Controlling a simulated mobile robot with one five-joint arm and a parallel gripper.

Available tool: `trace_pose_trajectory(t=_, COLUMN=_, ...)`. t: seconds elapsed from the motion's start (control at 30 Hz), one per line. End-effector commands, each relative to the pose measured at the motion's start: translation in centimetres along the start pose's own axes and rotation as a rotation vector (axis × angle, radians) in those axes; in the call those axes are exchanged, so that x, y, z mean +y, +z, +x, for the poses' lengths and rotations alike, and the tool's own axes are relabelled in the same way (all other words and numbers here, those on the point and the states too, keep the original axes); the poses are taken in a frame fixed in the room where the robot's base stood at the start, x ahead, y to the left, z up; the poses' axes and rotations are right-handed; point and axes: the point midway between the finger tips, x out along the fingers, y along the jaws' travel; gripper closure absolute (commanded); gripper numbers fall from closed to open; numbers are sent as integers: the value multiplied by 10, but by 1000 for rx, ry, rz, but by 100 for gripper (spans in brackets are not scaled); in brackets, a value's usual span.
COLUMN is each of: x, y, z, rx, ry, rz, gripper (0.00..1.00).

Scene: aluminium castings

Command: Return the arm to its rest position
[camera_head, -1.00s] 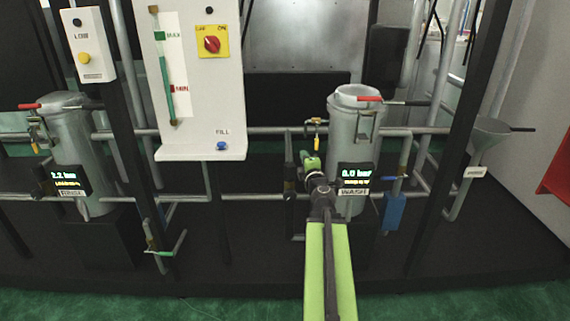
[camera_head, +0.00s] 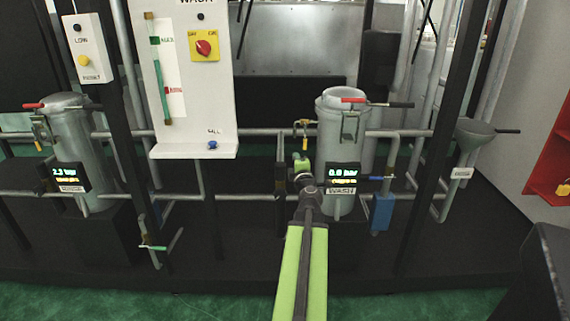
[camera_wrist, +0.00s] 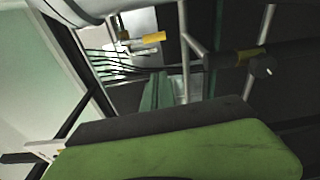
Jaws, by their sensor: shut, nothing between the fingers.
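My arm (camera_head: 306,265), green and black, reaches up from the bottom middle in the head view. My gripper (camera_head: 302,163) is at its far end, small in the picture, shut and empty. It is in front of the rig, just left of the grey WASH vessel (camera_head: 342,135), and appears apart from it. In the wrist view a large green and black part of mine fills the lower half; the fingertips cannot be made out there.
A white panel with a red rotary switch (camera_head: 204,47) stands left of my gripper. A yellow-handled valve (camera_head: 304,124) sits just above it. A second grey vessel (camera_head: 75,140) is at left, a funnel (camera_head: 474,132) and red box (camera_head: 562,165) at right. Green floor (camera_head: 120,305) is clear in front.

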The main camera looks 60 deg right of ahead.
Motion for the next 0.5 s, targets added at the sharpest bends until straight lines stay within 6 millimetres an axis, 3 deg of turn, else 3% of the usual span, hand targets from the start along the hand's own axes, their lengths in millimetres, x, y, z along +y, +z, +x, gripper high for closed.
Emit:
trace_pose_trajectory(t=0.37, x=1, y=-7, z=1, rx=0, ry=3, rz=12, gripper=100)
trace_pose_trajectory(t=0.47, x=6, y=-38, z=8, rx=-29, ry=18, rz=97, gripper=100)
trace_pose_trajectory(t=0.5, x=8, y=-58, z=10, rx=-52, ry=20, rz=159, gripper=100)
